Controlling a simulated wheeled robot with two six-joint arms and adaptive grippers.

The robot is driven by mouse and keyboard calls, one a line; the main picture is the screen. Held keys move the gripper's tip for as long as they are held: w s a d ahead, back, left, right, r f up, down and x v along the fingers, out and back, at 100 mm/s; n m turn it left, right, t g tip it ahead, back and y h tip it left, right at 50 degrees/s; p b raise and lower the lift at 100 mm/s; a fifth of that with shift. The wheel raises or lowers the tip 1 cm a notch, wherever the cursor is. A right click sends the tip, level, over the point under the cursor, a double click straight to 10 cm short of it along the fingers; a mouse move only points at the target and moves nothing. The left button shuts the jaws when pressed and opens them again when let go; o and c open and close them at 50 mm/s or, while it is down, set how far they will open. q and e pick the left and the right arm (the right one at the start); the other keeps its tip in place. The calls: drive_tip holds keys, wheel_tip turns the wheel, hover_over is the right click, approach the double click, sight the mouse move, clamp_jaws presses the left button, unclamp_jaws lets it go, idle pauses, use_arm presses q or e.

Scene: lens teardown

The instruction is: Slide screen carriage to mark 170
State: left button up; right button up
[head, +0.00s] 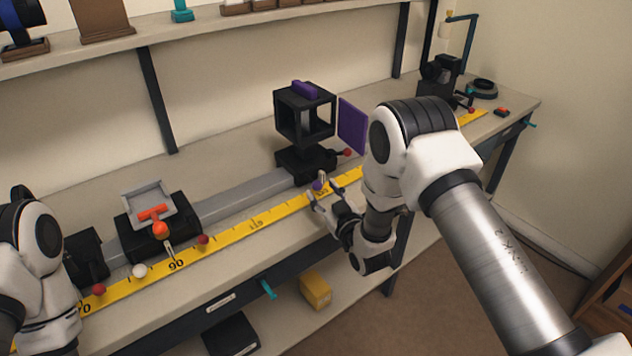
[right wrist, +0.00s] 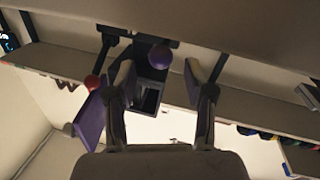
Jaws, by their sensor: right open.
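A black carriage (head: 304,164) sits on the grey rail and bears a black open box frame with a purple top piece (head: 305,90). A purple panel (head: 352,126) stands just right of the box. I cannot tell for sure which part is the screen. A purple ball knob (head: 318,186) is on the carriage's front side; it also shows in the right wrist view (right wrist: 160,57). My right gripper (head: 321,184) is open, its fingers on either side of the purple knob, with gaps visible in the wrist view (right wrist: 158,73). My left gripper is out of view.
A yellow scale (head: 225,241) runs along the rail's front, with 90 and 110 readable. Another black carriage (head: 438,88) stands far right. My right arm covers part of the scale.

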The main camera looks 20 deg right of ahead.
sight(320, 188)
drive_tip(key=w, duration=0.4)
drive_tip(key=shift+a+f, duration=0.3)
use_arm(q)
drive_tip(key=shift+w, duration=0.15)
use_arm(e)
drive_tip(key=shift+s+r, duration=0.1)
drive_tip(key=shift+r, duration=0.05)
clamp_jaws()
drive_tip(key=shift+d, duration=0.1)
